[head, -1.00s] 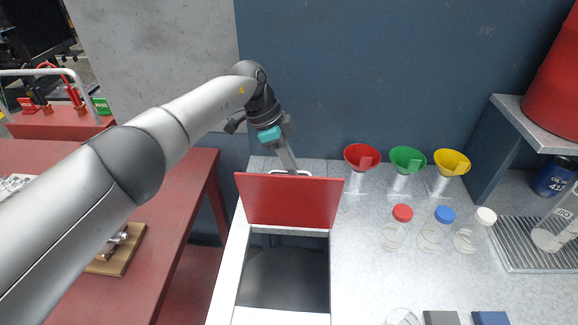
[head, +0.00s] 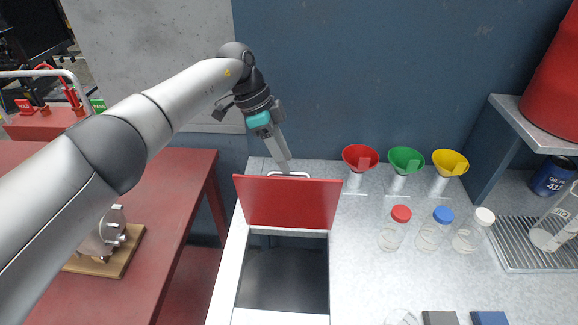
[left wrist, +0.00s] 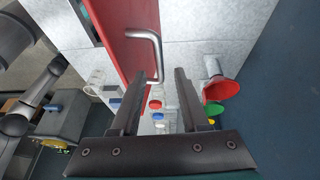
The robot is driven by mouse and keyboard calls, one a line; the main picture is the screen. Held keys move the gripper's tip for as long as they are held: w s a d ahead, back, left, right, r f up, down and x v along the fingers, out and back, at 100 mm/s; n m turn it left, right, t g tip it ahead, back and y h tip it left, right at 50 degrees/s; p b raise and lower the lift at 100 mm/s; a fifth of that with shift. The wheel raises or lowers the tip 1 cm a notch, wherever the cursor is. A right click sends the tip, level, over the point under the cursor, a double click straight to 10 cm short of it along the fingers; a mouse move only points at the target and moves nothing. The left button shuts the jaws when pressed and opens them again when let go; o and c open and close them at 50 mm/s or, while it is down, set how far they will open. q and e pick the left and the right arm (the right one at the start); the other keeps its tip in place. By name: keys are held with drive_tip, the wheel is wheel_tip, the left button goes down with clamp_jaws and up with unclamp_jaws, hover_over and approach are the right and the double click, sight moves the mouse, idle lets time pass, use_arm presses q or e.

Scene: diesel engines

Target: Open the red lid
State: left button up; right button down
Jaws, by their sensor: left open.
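The red lid (head: 288,203) stands raised, nearly upright, at the back of a rectangular opening (head: 285,280) in the grey counter. Its metal handle (head: 289,175) shows just above the lid's top edge. In the left wrist view the red lid (left wrist: 128,38) and the bent handle (left wrist: 152,48) are beyond the fingers. My left gripper (head: 284,163) is above and behind the lid, close to the handle. In the left wrist view its two fingers (left wrist: 160,80) are apart with nothing held between them. My right gripper is not seen.
Red (head: 361,157), green (head: 406,159) and yellow (head: 450,162) funnels stand right of the lid. Bottles with red (head: 401,213), blue (head: 443,215) and white (head: 485,216) caps stand before them. The blue wall (head: 380,80) is close behind. A red table (head: 175,215) is at left.

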use_arm(q)
drive_tip(key=s+v, duration=0.1)
drive_tip(key=v, duration=1)
drive_tip(key=shift+w, duration=0.5)
drive_tip(key=shift+a, duration=0.1)
